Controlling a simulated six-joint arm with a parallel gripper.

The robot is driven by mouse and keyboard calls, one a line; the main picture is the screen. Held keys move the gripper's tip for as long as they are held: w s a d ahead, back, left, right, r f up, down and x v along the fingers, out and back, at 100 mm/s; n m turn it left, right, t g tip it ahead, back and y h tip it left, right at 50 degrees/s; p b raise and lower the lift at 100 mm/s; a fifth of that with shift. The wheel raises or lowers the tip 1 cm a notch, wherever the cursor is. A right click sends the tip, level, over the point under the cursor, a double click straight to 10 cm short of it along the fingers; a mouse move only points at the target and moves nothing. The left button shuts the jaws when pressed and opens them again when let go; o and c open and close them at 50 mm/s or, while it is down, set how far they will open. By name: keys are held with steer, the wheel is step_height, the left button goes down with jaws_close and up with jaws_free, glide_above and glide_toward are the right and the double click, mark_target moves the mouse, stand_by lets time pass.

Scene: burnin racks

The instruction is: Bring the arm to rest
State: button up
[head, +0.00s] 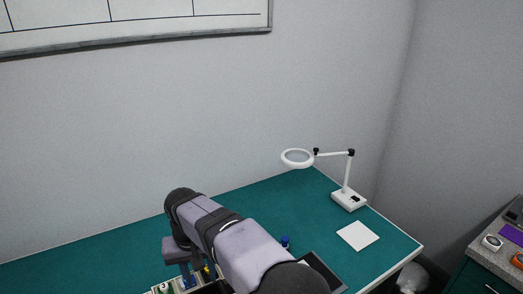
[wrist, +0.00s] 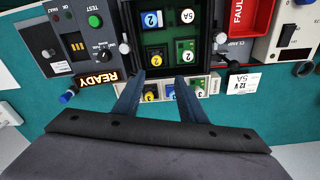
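My arm reaches over the green bench in the head view, with my gripper (head: 198,272) pointing down near the bottom edge. In the wrist view my gripper (wrist: 160,80) has its two blue-grey fingers apart with nothing between them. Beyond the fingertips is a dark open bay (wrist: 170,65) holding several small boards with numbered round labels. A row of more numbered pieces (wrist: 168,92) lies partly behind the fingers. I cannot tell the gripper's height above them.
A grey test panel (wrist: 75,40) with a lit READY sign (wrist: 98,79) is left of the bay. A red FAULT container (wrist: 250,30) is at right. A magnifier lamp (head: 348,198) and white sheet (head: 357,236) stand on the bench's right; bare bench (head: 90,250) is at left.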

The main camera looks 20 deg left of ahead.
steer(key=w+d+m, duration=0.3)
steer(key=d, duration=2.2)
steer(key=s+d+f+m+g, duration=0.1)
steer(key=s+d+f+m, duration=0.2)
steer(key=s+d, duration=1.1)
steer(key=d+f, duration=0.1)
steer(key=d, duration=0.3)
steer(key=shift+s+f, duration=0.15)
steer(key=shift+s, duration=0.05)
